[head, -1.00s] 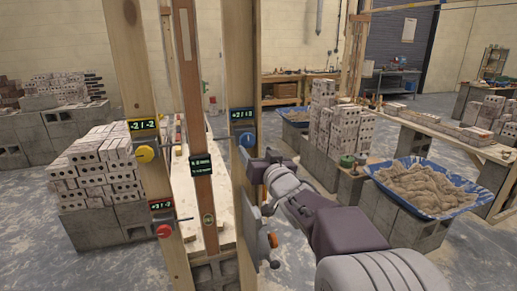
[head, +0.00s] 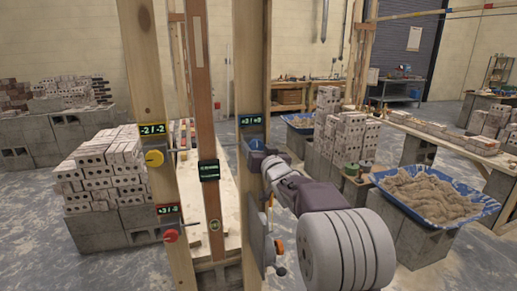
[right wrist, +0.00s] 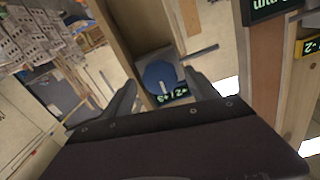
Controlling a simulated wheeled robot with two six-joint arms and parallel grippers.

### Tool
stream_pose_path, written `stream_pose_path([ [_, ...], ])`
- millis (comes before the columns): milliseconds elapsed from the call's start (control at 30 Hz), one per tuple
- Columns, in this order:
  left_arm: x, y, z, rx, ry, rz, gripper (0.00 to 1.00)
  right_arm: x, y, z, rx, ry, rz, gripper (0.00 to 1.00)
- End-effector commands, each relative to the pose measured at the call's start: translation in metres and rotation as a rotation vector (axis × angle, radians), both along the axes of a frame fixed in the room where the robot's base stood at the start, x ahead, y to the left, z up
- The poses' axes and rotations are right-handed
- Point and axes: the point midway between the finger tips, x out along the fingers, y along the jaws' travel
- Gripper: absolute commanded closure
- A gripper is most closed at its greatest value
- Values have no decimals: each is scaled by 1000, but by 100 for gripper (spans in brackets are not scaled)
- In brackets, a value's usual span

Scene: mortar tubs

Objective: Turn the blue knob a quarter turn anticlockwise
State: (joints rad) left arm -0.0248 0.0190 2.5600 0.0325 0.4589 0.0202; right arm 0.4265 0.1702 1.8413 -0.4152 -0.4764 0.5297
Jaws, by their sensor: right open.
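The blue knob (head: 256,144) is on the front of the right wooden post, under a small green-lit display (head: 251,121). In the right wrist view the blue knob (right wrist: 158,74) is a round disc with a pale mark near its lower edge. My right gripper (head: 260,158) is at the knob and hides part of it in the head view. In the right wrist view its open fingers lie on either side of the knob; I cannot tell whether they touch it. My left gripper is in neither view.
A yellow knob (head: 154,158) and a red knob (head: 170,236) are on the left post. A centre post carries another display (head: 209,171). A grey plate with an orange lever (head: 279,246) is below the blue knob. A mortar tub (head: 430,197) stands at right.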

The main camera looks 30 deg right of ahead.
Motion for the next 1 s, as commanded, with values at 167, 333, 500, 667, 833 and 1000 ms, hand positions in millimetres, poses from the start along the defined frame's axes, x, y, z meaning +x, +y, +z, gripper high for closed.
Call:
stream_pose_path([
  [167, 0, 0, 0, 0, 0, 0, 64, 0, 0, 0, 0, 0, 0, 59],
  [333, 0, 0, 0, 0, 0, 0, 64, 0, 0, 0, 0, 0, 0, 94],
  [500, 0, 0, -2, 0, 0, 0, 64, 0, 0, -1, -15, 4, 0, 94],
  [667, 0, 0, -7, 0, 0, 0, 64, 0, 0, -2, -71, 17, 0, 94],
  [833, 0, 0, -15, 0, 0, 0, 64, 0, 1, -3, -188, 45, 1, 94],
  [1000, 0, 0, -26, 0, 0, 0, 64, 0, 1, -4, -341, 81, 0, 94],
])
